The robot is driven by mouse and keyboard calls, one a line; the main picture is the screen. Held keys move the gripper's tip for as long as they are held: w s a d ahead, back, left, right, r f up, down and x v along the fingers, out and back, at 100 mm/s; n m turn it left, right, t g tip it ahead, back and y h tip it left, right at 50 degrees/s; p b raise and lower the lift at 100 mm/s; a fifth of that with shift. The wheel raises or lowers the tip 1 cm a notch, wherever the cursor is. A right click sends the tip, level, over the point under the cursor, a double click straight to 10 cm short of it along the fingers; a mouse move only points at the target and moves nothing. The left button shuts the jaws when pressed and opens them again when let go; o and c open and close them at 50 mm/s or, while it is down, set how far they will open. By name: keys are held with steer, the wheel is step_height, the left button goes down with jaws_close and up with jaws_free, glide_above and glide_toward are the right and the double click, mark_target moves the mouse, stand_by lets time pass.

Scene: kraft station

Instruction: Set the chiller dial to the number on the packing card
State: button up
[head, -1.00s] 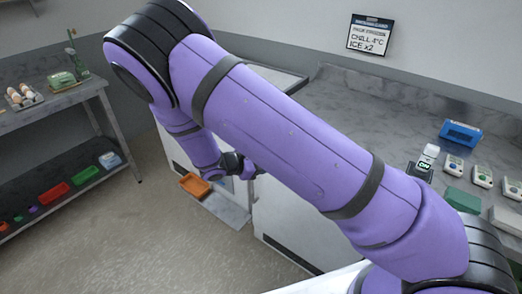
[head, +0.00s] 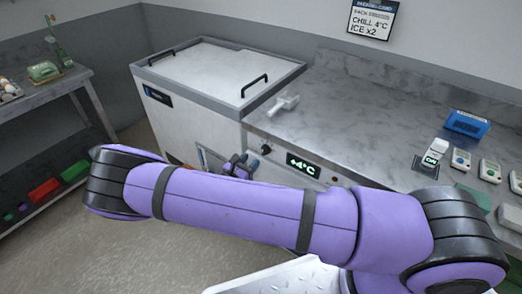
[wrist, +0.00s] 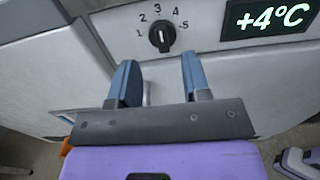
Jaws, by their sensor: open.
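The packing card (head: 370,20) on the back wall reads "CHILL 4°C" and "ICE x2". The chiller dial (wrist: 161,37) is a black round knob on the pale front panel, with the numbers 1 to 5 around it; its exact pointer setting is hard to tell. It also shows in the head view (head: 266,149). The display (wrist: 267,18) to its right reads +4°C, also in the head view (head: 304,165). My gripper (wrist: 158,72) is open and empty, its two blue fingers just below the dial and apart from it. It shows small in the head view (head: 238,164).
A chest with a two-handled lid (head: 222,70) stands left of the counter (head: 370,110). A white object (head: 284,104) lies on the counter near the dial. A blue bin (head: 467,123) and several small devices sit at the right. Shelving stands at far left.

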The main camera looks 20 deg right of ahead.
mark_target(263, 149)
steer(key=x, duration=0.7)
steer(key=shift+w+d, duration=0.15)
jaws_close()
